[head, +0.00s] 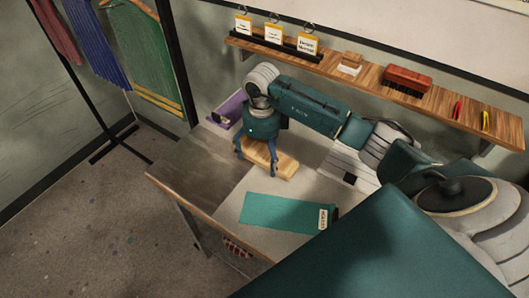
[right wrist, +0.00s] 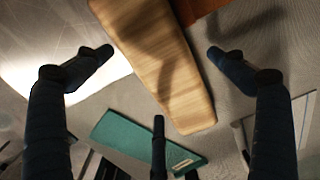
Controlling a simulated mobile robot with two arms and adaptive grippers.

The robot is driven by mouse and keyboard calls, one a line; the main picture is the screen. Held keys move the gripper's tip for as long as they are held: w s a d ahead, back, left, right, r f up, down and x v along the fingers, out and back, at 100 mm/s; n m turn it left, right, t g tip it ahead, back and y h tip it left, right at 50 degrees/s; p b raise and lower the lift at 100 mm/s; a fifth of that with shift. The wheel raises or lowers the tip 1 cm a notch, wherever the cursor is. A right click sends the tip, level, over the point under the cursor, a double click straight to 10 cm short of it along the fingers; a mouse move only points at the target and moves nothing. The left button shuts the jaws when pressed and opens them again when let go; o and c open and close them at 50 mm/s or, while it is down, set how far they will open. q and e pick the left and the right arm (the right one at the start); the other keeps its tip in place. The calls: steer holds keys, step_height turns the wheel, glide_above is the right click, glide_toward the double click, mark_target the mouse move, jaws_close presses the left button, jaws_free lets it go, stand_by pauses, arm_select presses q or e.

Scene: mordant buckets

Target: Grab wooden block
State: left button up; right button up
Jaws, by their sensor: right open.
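The wooden block (head: 286,165) is a pale, long, flat board lying on the worktable in the head view. It also shows in the right wrist view (right wrist: 160,62), running from the top edge down to the middle. My right gripper (head: 256,163) is open above the block. In the right wrist view its dark fingers (right wrist: 160,52) stand apart on either side of the block, with a visible gap on each side. A third finger points up from below, near the block's lower end. The gripper hides part of the block in the head view. My left gripper is not in view.
A teal cloth with a white label (head: 285,212) lies on the table in front of the block. A purple box (head: 226,112) stands behind to the left. A wall shelf (head: 375,84) holds tagged cards and a red-brown brush (head: 407,80). Coloured cloths hang at the left.

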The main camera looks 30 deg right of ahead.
steer(key=shift+f, duration=0.2)
steer(key=shift+w, duration=0.1)
steer(key=c, duration=1.7)
steer(key=shift+r, duration=0.1)
